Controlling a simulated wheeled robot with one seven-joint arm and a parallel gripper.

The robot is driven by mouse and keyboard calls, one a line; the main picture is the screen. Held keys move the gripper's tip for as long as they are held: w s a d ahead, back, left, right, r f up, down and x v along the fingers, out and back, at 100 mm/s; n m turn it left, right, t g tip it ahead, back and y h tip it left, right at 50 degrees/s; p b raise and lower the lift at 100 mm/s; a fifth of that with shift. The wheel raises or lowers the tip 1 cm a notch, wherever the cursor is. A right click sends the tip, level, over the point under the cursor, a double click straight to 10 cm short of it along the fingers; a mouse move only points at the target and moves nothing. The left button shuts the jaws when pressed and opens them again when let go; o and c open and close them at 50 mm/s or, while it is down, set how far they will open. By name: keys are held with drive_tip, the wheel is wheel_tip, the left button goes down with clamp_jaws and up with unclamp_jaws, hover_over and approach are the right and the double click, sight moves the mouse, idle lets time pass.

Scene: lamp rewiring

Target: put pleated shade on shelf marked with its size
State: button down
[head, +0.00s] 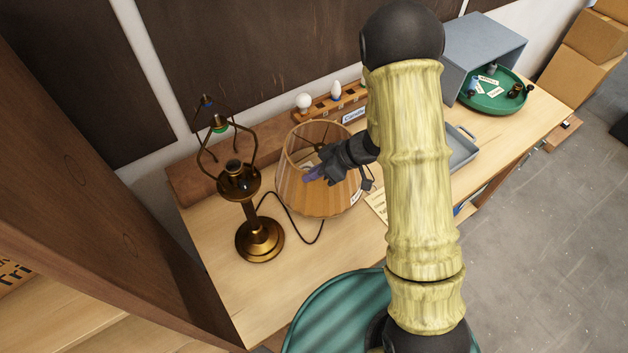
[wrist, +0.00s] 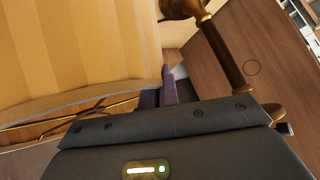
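The pleated shade (head: 305,197) is tan and stands wide end down over the workbench, with a small white tag on its lower right. Its pleated wall fills the left of the wrist view (wrist: 80,45). My gripper (head: 313,174) reaches in from the right at the shade's upper rim. In the wrist view its purple fingers (wrist: 159,96) are close together, one on each side of the shade's rim, and look shut on it. My arm hides part of the bench. A shelf unit (head: 95,190) stands at the left; a sign there is cut off, reading "Tri".
A brass lamp (head: 258,240) without a shade stands just left of the pleated shade, its cord on the bench (head: 225,290). A bulb rack (head: 330,103) is behind. A grey tray (head: 462,150), green tray (head: 497,106) and grey-blue bin (head: 490,45) are right. Floor is open at right.

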sight(311, 185)
drive_tip(key=shift+s+a, duration=0.1)
drive_tip(key=shift+a, duration=0.05)
drive_tip(key=shift+f, duration=0.1)
drive_tip(key=shift+f+p, duration=0.35)
drive_tip(key=shift+f, duration=1.65)
drive_tip(key=shift+f, duration=0.1)
drive_tip(key=c, duration=1.7)
unclamp_jaws()
